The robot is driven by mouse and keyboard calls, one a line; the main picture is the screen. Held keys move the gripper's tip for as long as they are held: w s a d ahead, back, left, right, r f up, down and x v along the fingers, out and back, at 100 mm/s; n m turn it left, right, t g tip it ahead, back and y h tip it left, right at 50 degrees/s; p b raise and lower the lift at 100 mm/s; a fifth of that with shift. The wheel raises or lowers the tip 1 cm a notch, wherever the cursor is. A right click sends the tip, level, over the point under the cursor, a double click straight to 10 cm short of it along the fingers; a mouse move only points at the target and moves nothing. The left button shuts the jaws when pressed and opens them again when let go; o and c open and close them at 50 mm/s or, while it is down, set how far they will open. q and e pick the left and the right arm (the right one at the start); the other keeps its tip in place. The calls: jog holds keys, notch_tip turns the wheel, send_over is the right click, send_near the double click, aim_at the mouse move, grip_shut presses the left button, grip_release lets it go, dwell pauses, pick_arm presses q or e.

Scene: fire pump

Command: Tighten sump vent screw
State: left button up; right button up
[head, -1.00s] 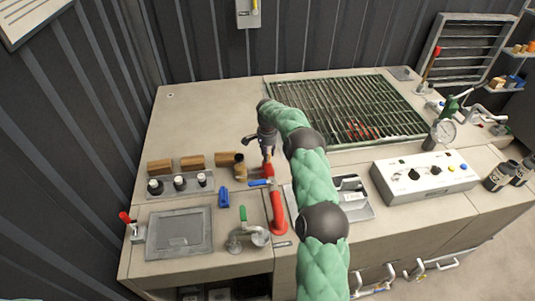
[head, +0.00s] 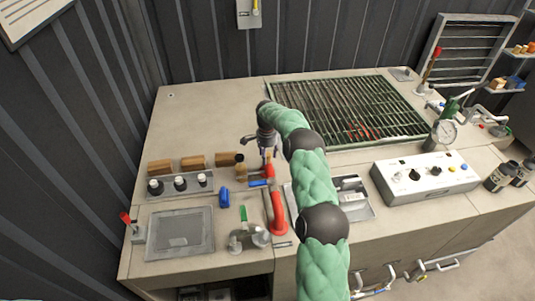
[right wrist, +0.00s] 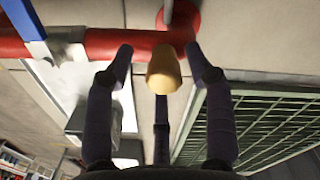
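A brass-coloured screw head (right wrist: 163,72) sticks out from the red pipe (right wrist: 120,43) in the right wrist view. I take it to be the sump vent screw. My right gripper (right wrist: 160,58) has its fingers spread around the screw head, with visible gaps on the left and right. In the head view my right gripper (head: 267,150) points down over the upper end of the red pipe (head: 278,212). The screw is not clear there. My left gripper is not in view.
A blue valve handle (head: 258,183) sits on the pipe, close to my gripper. Wooden blocks (head: 193,162) and a rack of black-capped bottles (head: 180,184) stand to the left. A green grating (head: 340,105) lies behind. A control box (head: 425,178) stands at right.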

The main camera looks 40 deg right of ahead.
aim_at(267, 154)
jog(key=shift+d+r, duration=0.15)
jog(key=shift+r, duration=0.05)
jog(key=shift+r, duration=0.2)
notch_tip(267, 154, up, 12)
jog(key=shift+f, duration=0.25)
jog(key=shift+w, duration=0.1)
dwell(0.5)
